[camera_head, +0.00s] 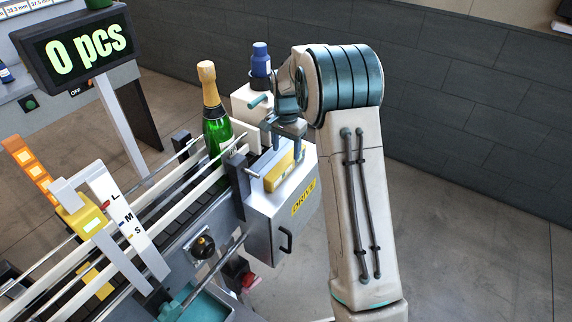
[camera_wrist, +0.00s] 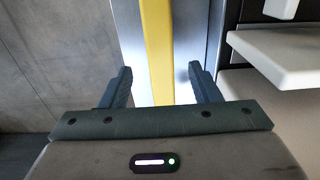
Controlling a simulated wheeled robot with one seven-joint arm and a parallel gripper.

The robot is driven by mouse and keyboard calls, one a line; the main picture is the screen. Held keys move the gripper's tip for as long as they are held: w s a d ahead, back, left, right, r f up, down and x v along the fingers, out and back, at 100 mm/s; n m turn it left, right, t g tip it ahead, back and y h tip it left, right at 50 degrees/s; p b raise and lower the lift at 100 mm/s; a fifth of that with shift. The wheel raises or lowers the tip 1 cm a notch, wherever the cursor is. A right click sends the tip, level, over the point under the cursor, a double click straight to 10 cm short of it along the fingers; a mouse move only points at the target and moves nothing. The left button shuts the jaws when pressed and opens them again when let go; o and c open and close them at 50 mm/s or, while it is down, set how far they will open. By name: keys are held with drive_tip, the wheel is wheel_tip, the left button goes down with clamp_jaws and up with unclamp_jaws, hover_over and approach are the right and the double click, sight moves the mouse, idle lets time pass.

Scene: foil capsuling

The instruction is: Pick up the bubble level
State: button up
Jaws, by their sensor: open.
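The bubble level is a yellow bar (camera_head: 285,170) lying on top of the grey drive box (camera_head: 283,220) in the head view. In the wrist view the yellow bar (camera_wrist: 158,50) runs from the top edge down between my fingers. My gripper (camera_head: 287,143) is over the box, close above the bar. In the wrist view my gripper (camera_wrist: 160,88) is open, with one finger on each side of the bar and a gap to each. My gripper hides part of the bar in the head view. Whether the fingertips reach down beside it I cannot tell.
A green bottle (camera_head: 217,125) stands on the conveyor, left of my gripper. A white ledge (camera_wrist: 275,52) is at right in the wrist view. Floor right of the box is free.

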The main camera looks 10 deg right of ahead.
sight(286, 160)
drive_tip(key=shift+a+f+p, duration=0.1)
drive_tip(key=shift+f+p, duration=0.85)
drive_tip(key=shift+f, duration=1.9)
drive_tip(key=shift+c, duration=0.3)
clamp_jaws()
drive_tip(key=shift+r, duration=0.1)
